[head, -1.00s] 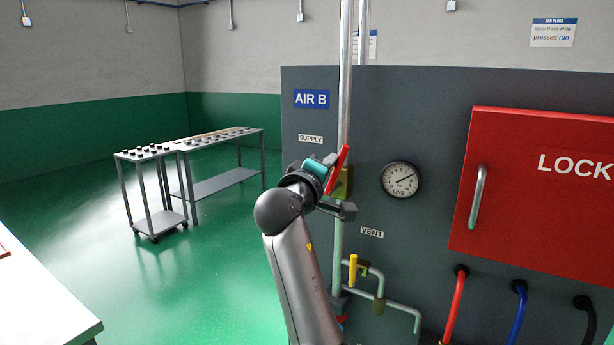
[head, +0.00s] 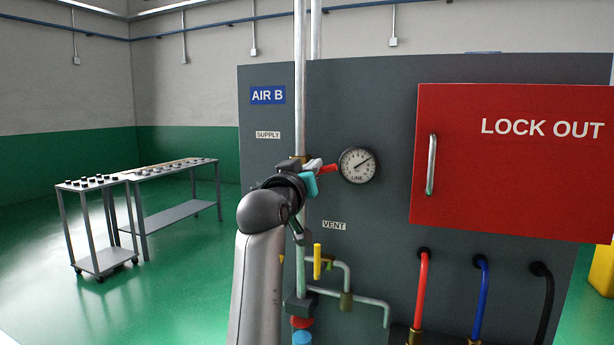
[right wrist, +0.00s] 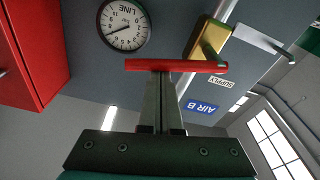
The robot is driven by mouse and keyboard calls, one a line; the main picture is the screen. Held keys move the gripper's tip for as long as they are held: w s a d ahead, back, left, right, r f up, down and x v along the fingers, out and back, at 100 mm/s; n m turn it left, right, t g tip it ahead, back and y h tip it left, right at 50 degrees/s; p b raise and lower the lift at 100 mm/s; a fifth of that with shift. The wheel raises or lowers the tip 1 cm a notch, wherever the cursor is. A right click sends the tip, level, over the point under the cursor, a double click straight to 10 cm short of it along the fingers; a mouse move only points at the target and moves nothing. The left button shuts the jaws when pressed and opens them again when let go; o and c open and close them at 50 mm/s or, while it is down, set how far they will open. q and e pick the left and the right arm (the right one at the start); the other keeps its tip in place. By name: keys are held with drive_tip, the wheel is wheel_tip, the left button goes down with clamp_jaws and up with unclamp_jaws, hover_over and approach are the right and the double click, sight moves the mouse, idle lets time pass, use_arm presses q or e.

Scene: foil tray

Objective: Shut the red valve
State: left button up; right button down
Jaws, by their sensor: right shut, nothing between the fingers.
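The red valve lever (head: 328,168) is on the upright supply pipe (head: 300,85) under the SUPPLY label. It sticks out to the right, roughly crosswise to the pipe. In the right wrist view the red lever (right wrist: 175,66) lies across the front of my fingertips, beside the brass valve body (right wrist: 212,45). My right gripper (head: 313,178) is at the valve and hides part of it in the head view. Its fingers (right wrist: 161,80) are shut with nothing between them, close against the lever; I cannot tell if they touch. My left gripper is out of view.
A round LINE gauge (head: 357,165) is just right of the lever. A yellow vent handle (head: 317,261) and bent pipes are below. A red LOCK OUT box (head: 515,160) with a handle is at right, hoses beneath it. Carts (head: 95,225) stand far left on open floor.

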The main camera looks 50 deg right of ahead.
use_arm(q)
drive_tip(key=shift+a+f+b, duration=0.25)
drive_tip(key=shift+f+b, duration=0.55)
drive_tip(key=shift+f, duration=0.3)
use_arm(e)
drive_tip(key=shift+s+d+f+m, duration=0.1)
drive_tip(key=shift+s+f+m, duration=0.15)
drive_tip(key=shift+f+m, duration=0.6)
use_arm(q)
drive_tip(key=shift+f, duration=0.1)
use_arm(e)
wheel_tip(320, 180, up, 4)
drive_tip(key=p, duration=0.4)
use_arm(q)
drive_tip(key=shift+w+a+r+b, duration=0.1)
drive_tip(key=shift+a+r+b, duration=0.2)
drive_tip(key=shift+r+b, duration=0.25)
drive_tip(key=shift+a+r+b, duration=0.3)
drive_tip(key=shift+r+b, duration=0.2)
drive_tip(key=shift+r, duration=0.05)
use_arm(e)
drive_tip(key=v, duration=0.9)
drive_tip(key=shift+f, duration=0.1)
